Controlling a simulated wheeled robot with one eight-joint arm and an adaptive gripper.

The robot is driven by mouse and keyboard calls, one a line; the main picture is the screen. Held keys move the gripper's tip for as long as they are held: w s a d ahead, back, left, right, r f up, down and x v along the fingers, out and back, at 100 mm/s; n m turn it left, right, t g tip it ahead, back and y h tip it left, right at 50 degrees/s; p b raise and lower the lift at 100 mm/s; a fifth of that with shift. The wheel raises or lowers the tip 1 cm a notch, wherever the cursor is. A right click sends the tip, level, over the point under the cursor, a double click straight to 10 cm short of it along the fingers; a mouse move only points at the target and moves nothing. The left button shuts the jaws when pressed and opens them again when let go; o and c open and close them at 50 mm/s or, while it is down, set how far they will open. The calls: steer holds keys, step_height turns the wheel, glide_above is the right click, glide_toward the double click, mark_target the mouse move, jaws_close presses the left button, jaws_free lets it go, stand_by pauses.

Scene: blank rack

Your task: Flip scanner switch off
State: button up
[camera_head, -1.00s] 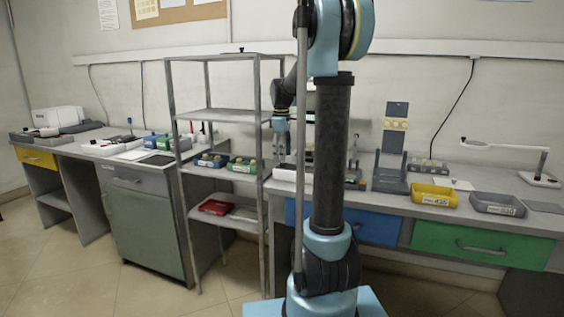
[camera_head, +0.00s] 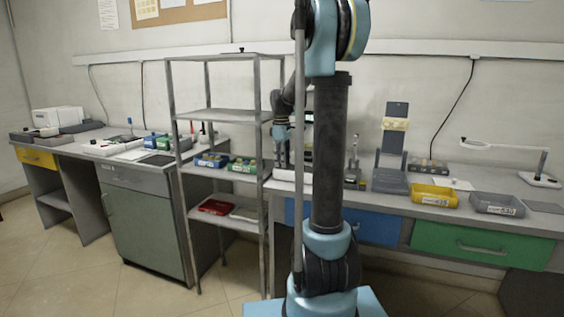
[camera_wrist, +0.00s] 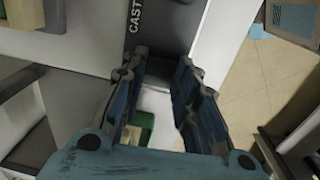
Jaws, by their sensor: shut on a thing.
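A white device with a dark grey panel lettered "CAST" (camera_wrist: 151,18) lies just beyond my fingertips in the wrist view. In the head view a low white body (camera_head: 291,175) sits on the bench below my gripper (camera_head: 283,163). My gripper (camera_wrist: 164,62) has its fingers reaching down to the edge of the dark panel. It is shut on a small dark part there, mostly hidden by the fingertips. I cannot clearly make out the switch or which way it is set.
A metal shelf rack (camera_head: 208,115) stands close left of my gripper. A yellow bin (camera_head: 434,195) and a grey bin (camera_head: 497,204) sit on the bench to the right. In the wrist view, floor (camera_wrist: 262,85) shows at the right.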

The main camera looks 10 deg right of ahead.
steer(key=shift+w, duration=0.15)
steer(key=shift+w+d+g, duration=0.1)
steer(key=shift+g, duration=0.5)
steer(key=o, duration=1.1)
steer(key=shift+c, duration=0.2)
steer(key=shift+r, duration=0.15)
step_height(320, 180, up, 12)
steer(key=shift+w+d+f, duration=0.2)
steer(key=shift+w, duration=0.15)
